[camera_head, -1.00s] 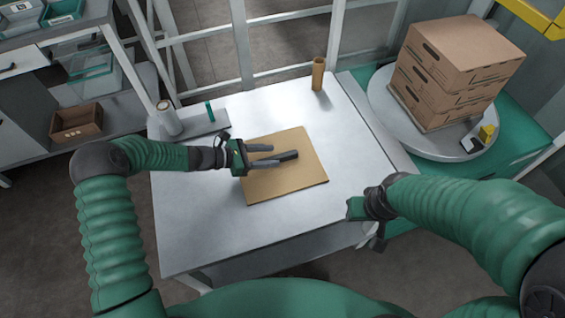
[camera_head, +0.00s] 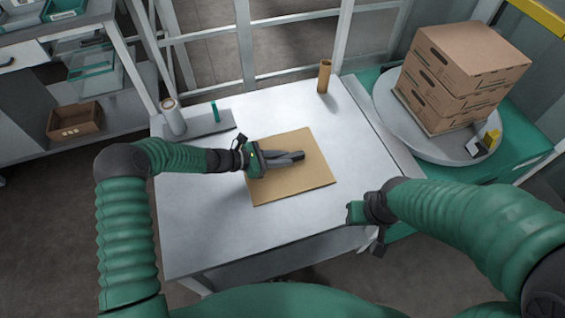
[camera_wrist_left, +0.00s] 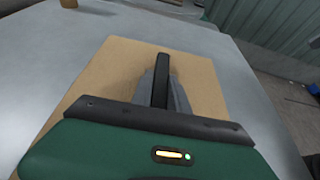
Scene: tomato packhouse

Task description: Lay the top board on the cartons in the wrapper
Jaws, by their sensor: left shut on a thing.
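The top board (camera_head: 310,178) is a flat brown square lying on the grey table. A black handle bar stands on its middle and shows in the left wrist view (camera_wrist_left: 161,80). My left gripper (camera_head: 292,158) is over the board with its fingers shut on the handle. The board fills the middle of the left wrist view (camera_wrist_left: 105,85). The cartons (camera_head: 455,85) are stacked brown boxes on the round turntable (camera_head: 400,118) of the wrapper at the right. My right gripper (camera_head: 358,211) is by the table's right front edge, and its fingers are not clear.
A brown cardboard tube (camera_head: 324,76) stands at the table's back edge. A pale roll (camera_head: 171,117) and a grey plate (camera_head: 212,126) with a green upright piece are at the back left. A small yellow and black device (camera_head: 484,144) sits on the turntable's front. The table's front left is clear.

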